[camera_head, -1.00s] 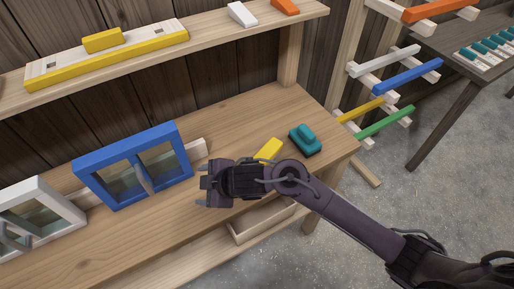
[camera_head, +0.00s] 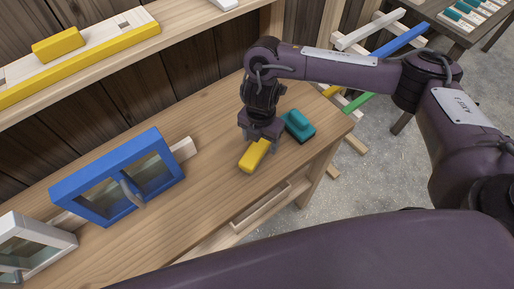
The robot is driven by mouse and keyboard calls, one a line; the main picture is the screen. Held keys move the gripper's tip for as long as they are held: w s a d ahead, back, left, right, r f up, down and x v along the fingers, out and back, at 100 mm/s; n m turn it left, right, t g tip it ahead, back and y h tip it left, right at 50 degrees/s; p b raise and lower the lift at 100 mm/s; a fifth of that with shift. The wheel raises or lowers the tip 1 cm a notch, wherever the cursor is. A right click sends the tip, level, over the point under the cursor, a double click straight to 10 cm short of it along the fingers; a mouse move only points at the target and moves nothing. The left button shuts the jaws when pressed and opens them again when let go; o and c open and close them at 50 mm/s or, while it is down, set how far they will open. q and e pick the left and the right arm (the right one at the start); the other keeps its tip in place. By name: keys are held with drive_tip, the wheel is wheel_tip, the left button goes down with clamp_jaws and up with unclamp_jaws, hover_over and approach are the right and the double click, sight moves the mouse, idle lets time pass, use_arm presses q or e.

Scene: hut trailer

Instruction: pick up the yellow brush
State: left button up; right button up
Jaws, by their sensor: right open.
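The yellow brush (camera_head: 254,156) is a small block-like shape lying on the wooden workbench (camera_head: 205,205), towards its right end. My right gripper (camera_head: 260,138) points down from above and is open and empty. Its fingertips are right above the far end of the yellow brush and hide a little of it. I cannot tell whether they touch it. My left gripper is not in view.
A teal brush (camera_head: 299,125) lies close to the right of my right gripper. A blue framed window (camera_head: 120,180) and a white one (camera_head: 30,245) stand at the left. Another yellow block (camera_head: 57,43) sits on the shelf above. The bench front is clear.

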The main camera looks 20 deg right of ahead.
sight(258, 146)
drive_tip(key=shift+a+f, duration=0.1)
drive_tip(key=shift+f, duration=0.4)
drive_tip(key=f, duration=0.2)
drive_tip(key=f+b, duration=0.1)
drive_tip(key=f, duration=0.1)
drive_tip(key=shift+w+a+f, duration=0.2)
drive_tip(key=shift+f, duration=0.15)
drive_tip(key=shift+c, duration=0.2)
drive_tip(key=c, duration=1.1)
drive_tip(key=shift+r, duration=0.15)
